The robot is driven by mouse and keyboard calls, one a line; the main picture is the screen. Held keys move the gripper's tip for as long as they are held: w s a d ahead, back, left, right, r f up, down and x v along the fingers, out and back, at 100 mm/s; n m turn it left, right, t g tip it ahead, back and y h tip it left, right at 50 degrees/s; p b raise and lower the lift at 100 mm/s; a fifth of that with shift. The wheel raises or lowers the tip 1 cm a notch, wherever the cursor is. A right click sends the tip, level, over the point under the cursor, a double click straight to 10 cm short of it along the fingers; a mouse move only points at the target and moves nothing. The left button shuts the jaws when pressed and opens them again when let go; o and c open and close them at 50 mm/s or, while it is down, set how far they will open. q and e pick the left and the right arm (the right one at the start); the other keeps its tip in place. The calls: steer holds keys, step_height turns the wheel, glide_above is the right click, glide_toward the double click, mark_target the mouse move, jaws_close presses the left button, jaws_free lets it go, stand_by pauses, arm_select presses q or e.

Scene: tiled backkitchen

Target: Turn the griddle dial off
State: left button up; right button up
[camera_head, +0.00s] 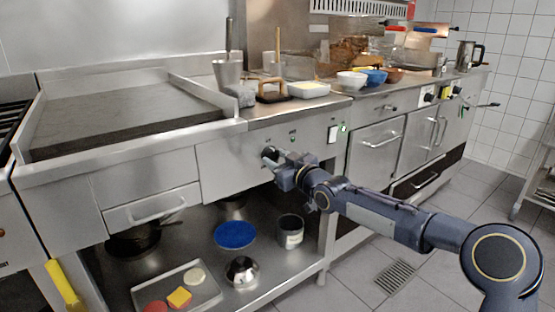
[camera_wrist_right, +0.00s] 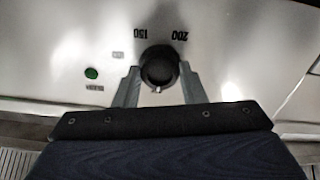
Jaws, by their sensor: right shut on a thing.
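The griddle (camera_head: 125,112) is a flat dark plate on the steel counter at the left. Its dial is a round black knob (camera_wrist_right: 159,68) on the front panel (camera_head: 225,163), with the printed numbers 150 and 200 above it in the wrist view. A small light mark shows on the knob's lower edge. My right gripper (camera_head: 270,157) reaches the panel from the right. In the wrist view its two fingers stand on either side of the knob, shut on it. A green lamp (camera_wrist_right: 91,73) shows left of the knob. My left gripper is not in view.
A white switch with a green light (camera_head: 343,127) sits right of my gripper. Bowls (camera_head: 351,80), a press (camera_head: 271,90) and a metal cup (camera_head: 227,72) stand on the counter above. The shelf below holds a tray (camera_head: 207,293), a blue lid (camera_head: 235,235) and pots.

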steer(key=shift+f, duration=0.15)
steer(key=o, duration=1)
steer(key=shift+d, duration=0.1)
steer(key=p+v, duration=0.1)
steer(key=v, duration=0.6)
steer(key=shift+s+d, duration=0.15)
steer(key=shift+s, duration=0.15)
